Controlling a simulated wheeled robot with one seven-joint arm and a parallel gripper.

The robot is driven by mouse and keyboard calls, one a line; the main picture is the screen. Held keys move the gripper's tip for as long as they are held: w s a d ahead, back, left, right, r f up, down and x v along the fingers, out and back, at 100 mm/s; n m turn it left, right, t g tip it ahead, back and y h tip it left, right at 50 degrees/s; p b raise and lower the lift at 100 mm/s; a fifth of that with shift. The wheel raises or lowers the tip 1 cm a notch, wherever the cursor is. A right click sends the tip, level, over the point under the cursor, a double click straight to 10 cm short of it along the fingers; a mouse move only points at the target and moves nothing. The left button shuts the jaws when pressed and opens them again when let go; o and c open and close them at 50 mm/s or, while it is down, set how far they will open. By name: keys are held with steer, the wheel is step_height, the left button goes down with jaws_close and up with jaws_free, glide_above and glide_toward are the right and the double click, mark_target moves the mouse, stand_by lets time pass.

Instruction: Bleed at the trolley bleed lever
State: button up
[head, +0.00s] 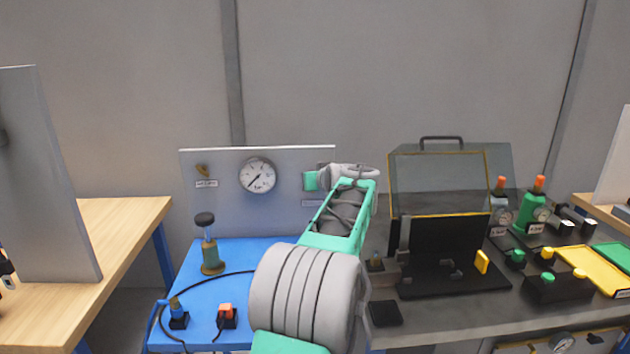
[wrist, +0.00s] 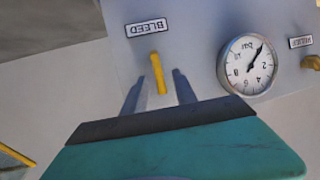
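The bleed lever (wrist: 158,73) is a short yellow bar on the grey trolley panel (wrist: 195,65), beside the BLEED label (wrist: 146,28) in the wrist view, where the writing is upside down. My gripper (wrist: 160,76) is open, with one dark finger on each side of the lever. I see gaps between lever and fingers; I cannot tell how deep the lever sits between them. In the head view my arm hides the lever and the fingertips. The pressure gauge (head: 257,175) shows on the panel (head: 225,215); its needle points to the lower left, near the scale's low end.
The blue trolley top (head: 240,260) carries a brass and black fitting (head: 210,250), a cable and two small connectors. The relief valve (head: 203,170) is at the panel's left. A clear-lidded black fixture (head: 450,250) stands on the grey bench right of my arm. A wooden table (head: 110,240) is at left.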

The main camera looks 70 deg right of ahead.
steer(key=b+v, duration=0.1)
steer(key=v, duration=0.6)
steer(key=shift+s+a+r, duration=0.15)
steer(key=shift+s+a, duration=0.05)
steer(key=shift+a, duration=0.1)
